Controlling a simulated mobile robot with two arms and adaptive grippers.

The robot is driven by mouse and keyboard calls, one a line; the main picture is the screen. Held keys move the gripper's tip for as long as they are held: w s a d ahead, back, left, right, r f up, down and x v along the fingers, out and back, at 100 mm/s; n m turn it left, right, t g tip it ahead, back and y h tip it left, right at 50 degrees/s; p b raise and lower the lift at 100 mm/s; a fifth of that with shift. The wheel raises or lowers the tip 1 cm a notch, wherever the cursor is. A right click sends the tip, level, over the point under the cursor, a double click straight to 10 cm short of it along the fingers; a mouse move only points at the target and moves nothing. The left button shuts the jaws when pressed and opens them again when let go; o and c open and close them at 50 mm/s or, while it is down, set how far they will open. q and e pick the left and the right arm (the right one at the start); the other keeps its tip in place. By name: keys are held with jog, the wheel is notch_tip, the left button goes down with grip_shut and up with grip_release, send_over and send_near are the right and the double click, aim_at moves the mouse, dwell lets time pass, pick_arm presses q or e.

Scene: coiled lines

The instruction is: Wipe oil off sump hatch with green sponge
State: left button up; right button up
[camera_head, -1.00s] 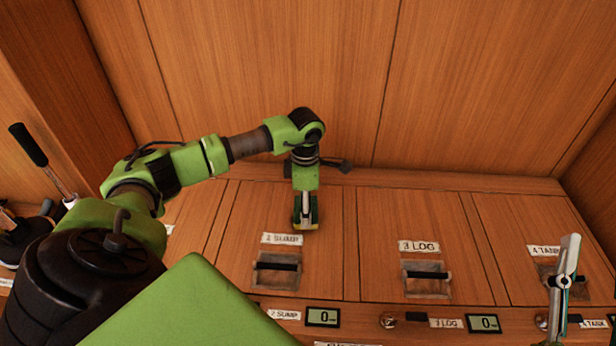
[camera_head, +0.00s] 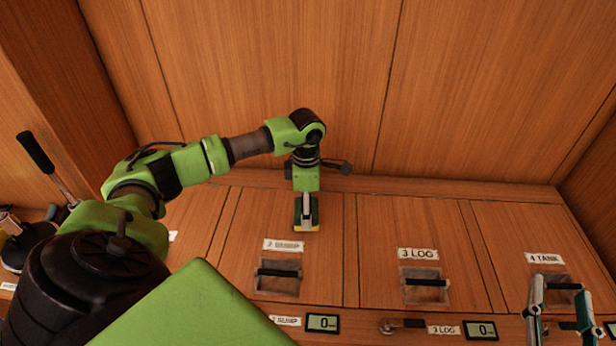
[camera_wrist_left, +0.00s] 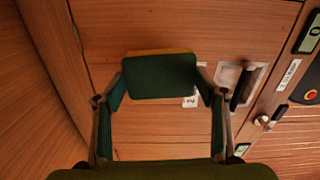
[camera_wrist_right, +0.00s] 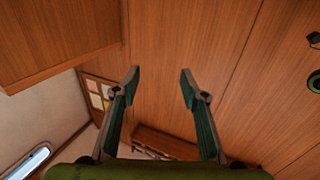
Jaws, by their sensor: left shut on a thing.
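My left gripper (camera_head: 306,212) points down over the back part of the sump hatch (camera_head: 262,225), behind its label and recessed handle. It is shut on a green sponge (camera_wrist_left: 160,76), whose yellow layer shows along the far edge in the left wrist view. In the head view the sponge (camera_head: 314,213) is partly hidden by the fingers. It is at or very near the wood; I cannot tell if it touches. I see no clear oil patch; the sponge and gripper may cover it. My right gripper (camera_head: 560,282) is open and empty near the tank hatch at the lower right.
The log hatch (camera_head: 400,225) lies right of the sump hatch, with its handle (camera_head: 426,284). A front strip holds displays (camera_head: 323,322) and labels. A wooden wall (camera_head: 300,60) rises behind. A black-handled tool (camera_head: 36,150) stands at the left.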

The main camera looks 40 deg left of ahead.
pick_arm(q)
jog(key=shift+r+p, duration=0.35)
jog(key=shift+r, duration=0.25)
jog(key=shift+r+p, duration=0.35)
jog(key=shift+r, duration=0.1)
jog(key=shift+r+p, duration=0.4)
jog(key=shift+r, duration=0.15)
jog(key=shift+r+p, duration=0.3)
jog(key=shift+r, duration=0.1)
pick_arm(e)
jog(key=s+d+f+g+h, duration=0.1)
jog(key=s+d+f+g, duration=0.1)
jog(key=f, duration=0.5)
jog(key=s+d+f+g+h, duration=0.1)
jog(key=s+d+f+g, duration=0.1)
jog(key=s+f+g, duration=0.3)
jog(key=shift+d+f+m+g, duration=0.3)
jog(key=shift+f+g, duration=0.1)
jog(key=shift+f, duration=0.45)
jog(key=shift+w, duration=0.1)
